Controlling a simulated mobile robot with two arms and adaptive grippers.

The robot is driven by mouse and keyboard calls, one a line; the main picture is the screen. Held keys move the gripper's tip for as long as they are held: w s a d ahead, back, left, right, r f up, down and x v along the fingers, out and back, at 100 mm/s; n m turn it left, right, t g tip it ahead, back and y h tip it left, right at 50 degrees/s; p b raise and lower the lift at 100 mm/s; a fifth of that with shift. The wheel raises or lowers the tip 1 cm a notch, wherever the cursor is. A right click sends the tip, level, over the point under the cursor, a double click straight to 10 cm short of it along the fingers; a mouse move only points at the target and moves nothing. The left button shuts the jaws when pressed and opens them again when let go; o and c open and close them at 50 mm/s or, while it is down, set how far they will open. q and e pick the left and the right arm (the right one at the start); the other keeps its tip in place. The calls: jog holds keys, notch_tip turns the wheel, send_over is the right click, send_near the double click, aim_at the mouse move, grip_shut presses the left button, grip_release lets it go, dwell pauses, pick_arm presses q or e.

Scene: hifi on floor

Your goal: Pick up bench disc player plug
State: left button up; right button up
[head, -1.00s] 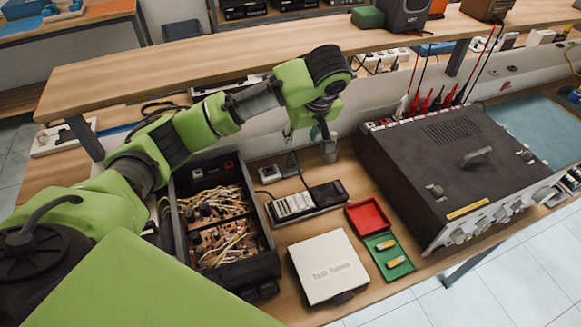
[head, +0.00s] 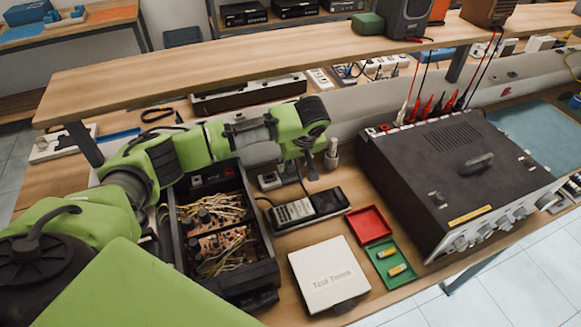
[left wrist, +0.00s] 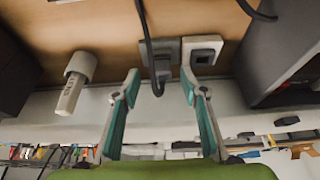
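In the left wrist view a black cable (left wrist: 143,20) runs to a grey socket block (left wrist: 165,48) on the bench. A dark plug end (left wrist: 157,85) seems to be at the block. I cannot tell whether this is the disc player's plug. A paler socket block (left wrist: 205,48) sits beside it. My left gripper (left wrist: 160,75) is open, its teal-edged fingertips either side of the cable, with no clear contact. In the head view the gripper (head: 311,168) points down near the socket blocks (head: 269,181), partly hidden by its wrist. My right gripper is not in view.
An open electronics box (head: 262,245) stands left of the sockets, a black device with a keypad (head: 335,203) in front. A white box (head: 328,280), a red tray (head: 369,224) and a large instrument (head: 450,170) lie right. A shelf (head: 240,58) overhangs behind.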

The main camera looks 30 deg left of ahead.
aim_at(290, 164)
pick_arm(q)
jog(key=x, duration=0.3)
jog(key=shift+w+a+f, duration=0.1)
jog(key=shift+a, duration=0.2)
jog(key=shift+d, duration=0.1)
jog(key=shift+c, duration=0.5)
jog(key=c, duration=1)
jog(key=shift+c, duration=0.2)
